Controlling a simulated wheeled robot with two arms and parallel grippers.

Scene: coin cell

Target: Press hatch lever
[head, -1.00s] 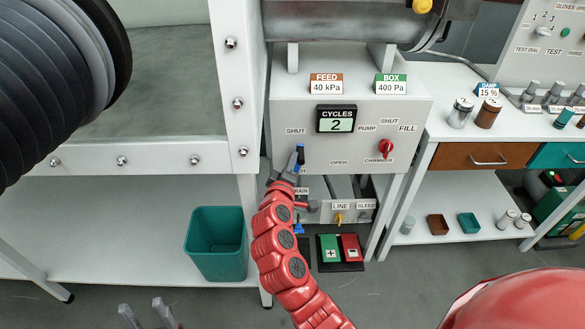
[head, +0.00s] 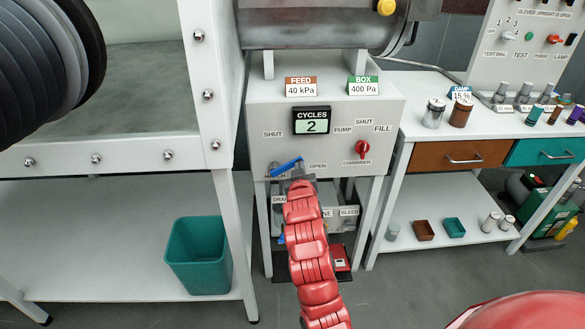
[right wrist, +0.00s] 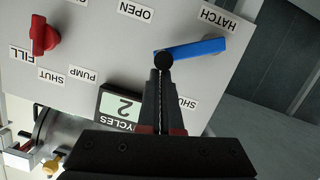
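The hatch lever (head: 287,166) is a blue bar on the front of the grey panel. Its lower left end is by the HATCH label, and it slants up to the right, towards the OPEN label. The right wrist view shows the lever (right wrist: 205,48) with a round black knob at its free end. My right gripper (right wrist: 160,74) has its fingers together, with the tips at or touching the knob; I cannot tell whether they press on it. In the head view my right gripper (head: 297,178) is just below the lever and partly hidden. My left gripper is not in view.
A red knob (head: 362,149) and the cycles display (head: 311,121) share the panel. A white frame post (head: 208,95) stands left. A teal bin (head: 198,255) is on the lower shelf. A side bench (head: 480,105) with jars is right.

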